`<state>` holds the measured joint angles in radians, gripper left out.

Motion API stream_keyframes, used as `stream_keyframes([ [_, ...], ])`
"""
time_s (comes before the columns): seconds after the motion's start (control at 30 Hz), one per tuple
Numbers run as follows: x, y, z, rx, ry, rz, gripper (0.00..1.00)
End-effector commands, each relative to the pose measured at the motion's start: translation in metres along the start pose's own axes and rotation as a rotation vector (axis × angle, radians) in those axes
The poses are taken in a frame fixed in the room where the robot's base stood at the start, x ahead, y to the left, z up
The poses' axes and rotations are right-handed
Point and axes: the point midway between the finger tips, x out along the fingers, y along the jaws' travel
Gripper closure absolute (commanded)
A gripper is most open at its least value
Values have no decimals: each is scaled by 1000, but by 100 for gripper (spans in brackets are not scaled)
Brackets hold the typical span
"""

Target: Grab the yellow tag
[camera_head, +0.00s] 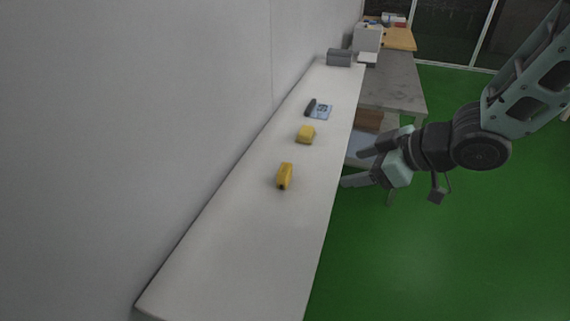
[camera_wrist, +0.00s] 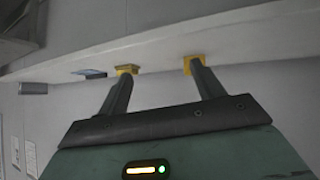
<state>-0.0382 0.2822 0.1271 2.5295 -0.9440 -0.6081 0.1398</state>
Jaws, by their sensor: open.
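Two yellow objects lie on the long white shelf (camera_head: 230,235); I cannot tell for sure which is the tag. The farther one is a squat yellow block (camera_head: 306,134). The nearer one is a narrower yellow piece (camera_head: 285,176) with a dark end. My gripper (camera_head: 353,168) is open and empty, off the shelf's right edge, its fingers pointing toward the shelf and apart from both pieces. In the wrist view, the block (camera_wrist: 127,69) shows by the left fingertip and the narrower piece (camera_wrist: 188,62) by the right one, both partly hidden by the fingers.
A blue card with a dark object (camera_head: 310,107) lies farther along the shelf, and a grey box (camera_head: 339,57) stands at its far end. A wall runs along the shelf's left side. A grey table (camera_head: 392,84) stands beyond my gripper. Green floor is open at right.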

Motion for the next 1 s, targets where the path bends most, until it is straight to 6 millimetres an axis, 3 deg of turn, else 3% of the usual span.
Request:
stream_keyframes([
  [0.3,-31,-10,-9,-11,304,-251,33],
  [0.43,-30,-16,-12,-8,337,-286,33],
  [1.0,64,-46,-48,-10,338,-288,33],
])
